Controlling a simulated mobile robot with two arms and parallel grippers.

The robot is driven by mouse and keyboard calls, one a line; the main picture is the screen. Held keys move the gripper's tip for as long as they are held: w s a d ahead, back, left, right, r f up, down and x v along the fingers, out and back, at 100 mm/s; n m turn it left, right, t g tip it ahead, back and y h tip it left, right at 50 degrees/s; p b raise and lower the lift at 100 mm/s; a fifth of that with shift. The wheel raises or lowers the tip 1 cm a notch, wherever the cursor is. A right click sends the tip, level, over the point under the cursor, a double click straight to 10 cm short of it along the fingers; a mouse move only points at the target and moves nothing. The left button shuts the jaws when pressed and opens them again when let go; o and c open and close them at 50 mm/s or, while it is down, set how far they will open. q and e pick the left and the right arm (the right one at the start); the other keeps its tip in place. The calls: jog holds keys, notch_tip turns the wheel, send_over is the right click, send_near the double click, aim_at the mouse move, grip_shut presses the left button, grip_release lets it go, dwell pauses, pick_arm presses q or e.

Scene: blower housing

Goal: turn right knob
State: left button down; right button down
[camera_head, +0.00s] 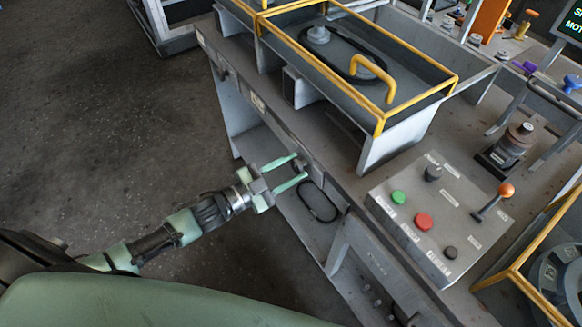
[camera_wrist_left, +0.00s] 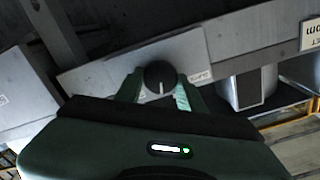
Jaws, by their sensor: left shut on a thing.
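A round black knob (camera_wrist_left: 159,76) with a white pointer line sits on a grey front panel (camera_wrist_left: 110,75) in the left wrist view. The pointer line is close to vertical in that picture. My left gripper (camera_head: 301,169) reaches the front edge of the grey workbench (camera_head: 330,165) in the head view. Its two green fingers stand on either side of the knob in the left wrist view (camera_wrist_left: 160,88), shut on it. In the head view the knob is mostly hidden by the fingertips. My right gripper is in neither view.
A control box (camera_head: 440,215) with green and red buttons and an orange-tipped lever (camera_head: 493,201) stands on the bench. A yellow-railed tray (camera_head: 420,107) is behind the gripper. A black cable loop (camera_head: 319,202) lies below the bench edge. The floor (camera_head: 110,120) at left is clear.

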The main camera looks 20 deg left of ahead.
pick_arm(q)
jog(key=m, duration=0.4)
jog(key=shift+d+f+m, duration=0.1)
jog(key=shift+m, duration=0.3)
jog(key=m+b, duration=0.1)
jog(key=m, duration=0.3)
jog(key=shift+s, duration=0.1)
jog(key=shift+m, duration=0.3)
jog(key=c, duration=0.9)
grip_release()
